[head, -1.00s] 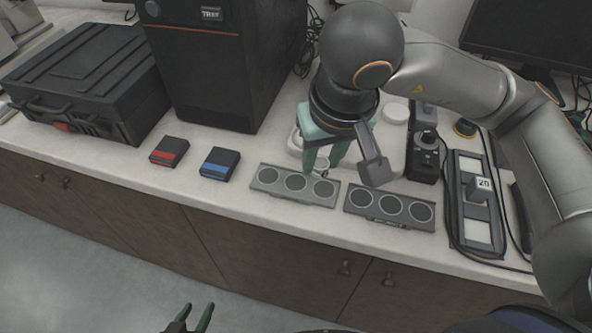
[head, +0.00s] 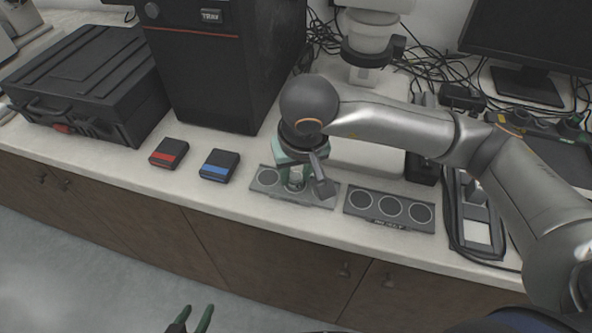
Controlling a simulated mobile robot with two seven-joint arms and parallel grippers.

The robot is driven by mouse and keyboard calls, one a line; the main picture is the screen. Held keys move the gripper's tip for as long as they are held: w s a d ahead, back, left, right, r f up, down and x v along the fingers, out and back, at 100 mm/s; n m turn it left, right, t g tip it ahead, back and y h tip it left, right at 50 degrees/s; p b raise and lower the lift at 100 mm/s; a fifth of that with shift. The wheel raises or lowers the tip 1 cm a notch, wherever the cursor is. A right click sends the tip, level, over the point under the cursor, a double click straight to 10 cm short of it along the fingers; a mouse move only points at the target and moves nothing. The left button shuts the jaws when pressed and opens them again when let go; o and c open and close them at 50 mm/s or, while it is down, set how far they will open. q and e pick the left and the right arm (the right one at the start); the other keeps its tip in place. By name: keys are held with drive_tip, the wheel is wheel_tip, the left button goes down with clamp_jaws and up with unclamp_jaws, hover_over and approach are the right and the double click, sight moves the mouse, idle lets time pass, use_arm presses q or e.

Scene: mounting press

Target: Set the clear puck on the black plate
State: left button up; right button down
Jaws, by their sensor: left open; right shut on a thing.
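My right gripper (head: 296,178) reaches down from the right over the middle of the left three-spot grey plate (head: 267,177). It is shut on a small pale, see-through puck (head: 294,186), mostly hidden between the green fingers. The puck is low over the middle round spot; I cannot tell whether it touches. A darker, near-black plate (head: 391,206) with three round spots lies just to the right, with nothing visible on it. My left gripper (head: 190,318) is open and empty at the bottom edge, in front of the counter.
A red-striped box (head: 169,153) and a blue-striped box (head: 219,164) lie left of the plates. A large black machine (head: 222,70) and black case (head: 88,85) stand behind. A framed black device (head: 476,215) with cables is at right. The counter's front strip is clear.

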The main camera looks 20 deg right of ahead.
drive_tip(key=shift+f, duration=0.1)
drive_tip(key=shift+f+b, duration=0.15)
drive_tip(key=shift+b, duration=0.2)
drive_tip(key=c, duration=0.6)
unclamp_jaws()
drive_tip(key=shift+o, duration=0.2)
drive_tip(key=shift+r, duration=0.2)
drive_tip(key=shift+r+p, duration=0.2)
drive_tip(key=shift+p, duration=0.25)
drive_tip(key=v, duration=1.1)
drive_tip(key=shift+r+p, duration=0.35)
drive_tip(key=shift+p, duration=0.05)
